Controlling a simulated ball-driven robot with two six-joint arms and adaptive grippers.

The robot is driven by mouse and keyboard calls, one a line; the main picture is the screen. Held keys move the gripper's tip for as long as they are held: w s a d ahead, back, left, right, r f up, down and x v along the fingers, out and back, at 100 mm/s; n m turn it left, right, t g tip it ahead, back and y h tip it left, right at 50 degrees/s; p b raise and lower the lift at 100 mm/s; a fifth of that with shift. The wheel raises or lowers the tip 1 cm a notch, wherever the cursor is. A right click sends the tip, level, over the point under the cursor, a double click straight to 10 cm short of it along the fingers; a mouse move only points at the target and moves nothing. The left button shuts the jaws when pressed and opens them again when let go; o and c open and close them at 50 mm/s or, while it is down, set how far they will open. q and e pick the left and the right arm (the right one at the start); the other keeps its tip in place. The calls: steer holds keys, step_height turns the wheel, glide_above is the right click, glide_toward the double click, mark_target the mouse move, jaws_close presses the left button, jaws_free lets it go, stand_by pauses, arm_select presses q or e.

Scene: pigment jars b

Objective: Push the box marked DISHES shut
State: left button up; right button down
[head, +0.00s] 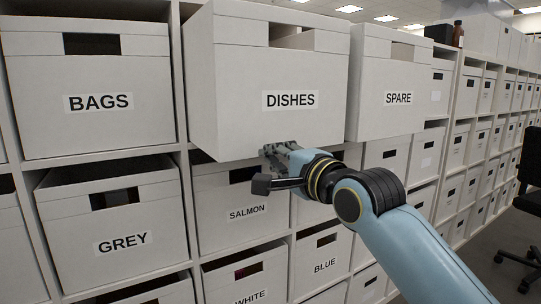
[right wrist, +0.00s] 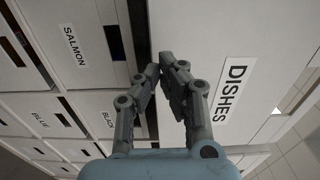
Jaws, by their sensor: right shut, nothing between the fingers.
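The box marked DISHES (head: 245,105) is a white box in the upper shelf row of the head view. It sticks out from the shelf, well forward of the BAGS box to its left. My right gripper (head: 272,152) is at the lower edge of its front, left of the middle, with the fingers shut and empty. In the right wrist view the DISHES front (right wrist: 220,45) fills the right side, and the fingertips (right wrist: 160,75) are near its lower edge. I cannot tell whether they touch it. My left gripper is not in view.
The SPARE box (head: 385,75) on the right also sticks out. The BAGS box (head: 90,130) and GREY box (head: 105,215) sit at left. The SALMON box (head: 225,220) is just below DISHES. An office chair (head: 530,200) stands at far right, with open floor near it.

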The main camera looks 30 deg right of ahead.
steer(key=shift+w, duration=0.8)
